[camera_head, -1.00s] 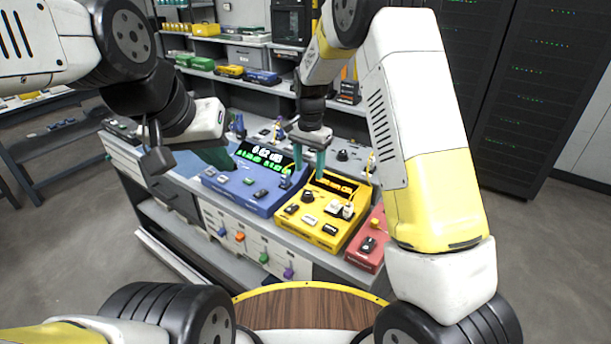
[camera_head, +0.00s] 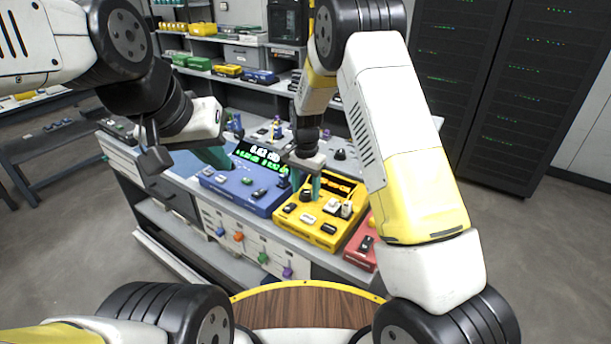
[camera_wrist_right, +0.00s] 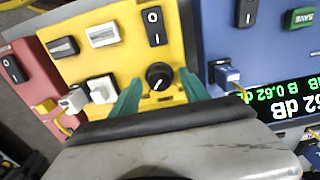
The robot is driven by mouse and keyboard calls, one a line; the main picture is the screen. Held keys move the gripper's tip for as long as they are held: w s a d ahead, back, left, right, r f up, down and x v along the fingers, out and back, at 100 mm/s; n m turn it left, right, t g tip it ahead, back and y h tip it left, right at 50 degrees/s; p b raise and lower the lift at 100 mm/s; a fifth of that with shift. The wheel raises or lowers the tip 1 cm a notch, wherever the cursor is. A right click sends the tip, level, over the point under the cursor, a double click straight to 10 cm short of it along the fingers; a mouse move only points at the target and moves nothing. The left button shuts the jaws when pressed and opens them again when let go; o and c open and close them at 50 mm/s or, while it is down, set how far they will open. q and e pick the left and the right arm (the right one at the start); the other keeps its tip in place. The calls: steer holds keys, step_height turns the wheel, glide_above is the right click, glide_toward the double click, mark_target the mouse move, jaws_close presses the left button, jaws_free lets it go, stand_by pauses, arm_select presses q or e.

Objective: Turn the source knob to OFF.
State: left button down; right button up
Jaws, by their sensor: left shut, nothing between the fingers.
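The source knob (camera_wrist_right: 159,75) is a round black knob with a white pointer line on the yellow box (camera_head: 290,224). In the head view the knob (camera_head: 306,195) shows at the fingers of my right gripper (camera_head: 307,187). In the right wrist view my right gripper (camera_wrist_right: 161,84) is open, with one green finger on each side of the knob and small gaps between. The marks around the knob are too small to read. My left gripper (camera_head: 214,157) is shut and empty, near the left end of the blue box (camera_head: 237,192).
Switches and a white plug with a yellow cable (camera_wrist_right: 73,101) share the yellow box's face. A red box (camera_head: 361,250) stands to its right. The blue box's lit display sits close to my right gripper. Shelves and dark racks (camera_head: 480,90) stand behind.

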jaws_close()
steer(key=shift+n, duration=0.4)
steer(key=n, duration=0.3)
steer(key=shift+n, duration=0.4)
steer(key=n, duration=0.4)
steer(key=shift+n, duration=0.3)
steer(key=n, duration=0.4)
steer(key=shift+n, duration=2.4)
